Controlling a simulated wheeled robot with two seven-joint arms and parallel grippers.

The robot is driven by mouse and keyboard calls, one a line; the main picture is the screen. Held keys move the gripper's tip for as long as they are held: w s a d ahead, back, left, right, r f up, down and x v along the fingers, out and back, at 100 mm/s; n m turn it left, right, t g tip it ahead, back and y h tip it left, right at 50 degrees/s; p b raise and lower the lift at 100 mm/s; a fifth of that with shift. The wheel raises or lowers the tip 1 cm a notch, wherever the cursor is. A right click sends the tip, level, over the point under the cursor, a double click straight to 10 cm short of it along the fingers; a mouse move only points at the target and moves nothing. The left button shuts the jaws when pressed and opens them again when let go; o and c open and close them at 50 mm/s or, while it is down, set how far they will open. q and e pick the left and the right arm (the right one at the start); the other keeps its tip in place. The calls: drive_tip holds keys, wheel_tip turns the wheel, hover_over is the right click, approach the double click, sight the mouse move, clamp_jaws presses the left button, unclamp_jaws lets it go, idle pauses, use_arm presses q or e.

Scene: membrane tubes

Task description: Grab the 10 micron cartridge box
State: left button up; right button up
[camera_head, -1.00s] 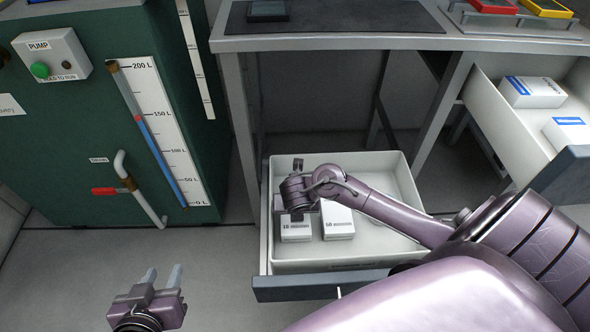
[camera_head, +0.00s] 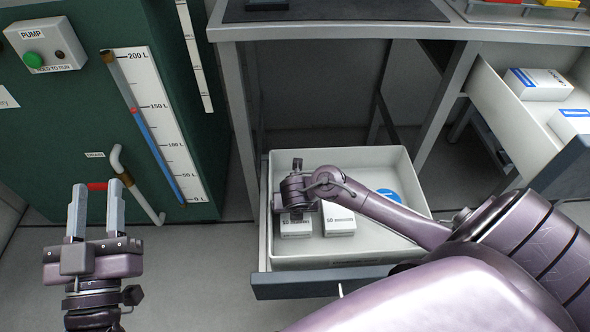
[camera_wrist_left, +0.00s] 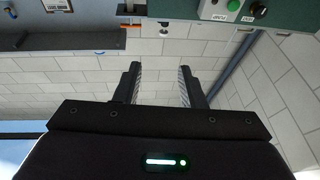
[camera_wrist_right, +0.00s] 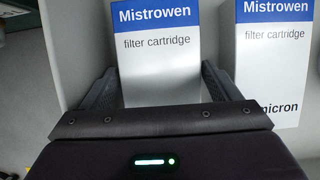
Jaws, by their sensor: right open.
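Two white cartridge boxes stand side by side in the open lower drawer (camera_head: 300,263). The left box (camera_head: 297,230) has a label that seems to read 10; the other box (camera_head: 339,222) seems to read 50. My right gripper (camera_head: 296,212) is over the left box, pointing down. In the right wrist view its open fingers lie on either side of a blue-and-white Mistrowen filter cartridge box (camera_wrist_right: 158,60), with the second box (camera_wrist_right: 272,70) to the right. The wrist body hides the lower label. My left gripper (camera_head: 96,205) is open and empty, away at the left.
An upper right drawer (camera_head: 520,130) holds more boxes (camera_head: 540,84). A green tank cabinet (camera_head: 90,130) with a pump box stands at the left. The desk (camera_head: 330,30) overhangs behind the drawer.

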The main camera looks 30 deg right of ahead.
drive_tip(key=shift+b+x, duration=0.45)
drive_tip(key=shift+x, duration=0.45)
use_arm(q)
drive_tip(key=s+a+r+t+h, duration=0.1)
drive_tip(key=s+r+t+h, duration=0.1)
drive_tip(key=r, duration=0.6)
drive_tip(key=shift+s+a+t, duration=0.3)
drive_tip(key=shift+s+t, duration=0.2)
drive_tip(key=shift+t, duration=0.6)
drive_tip(key=shift+f, duration=0.1)
use_arm(e)
drive_tip(key=shift+c, duration=0.2)
drive_tip(key=c, duration=0.7)
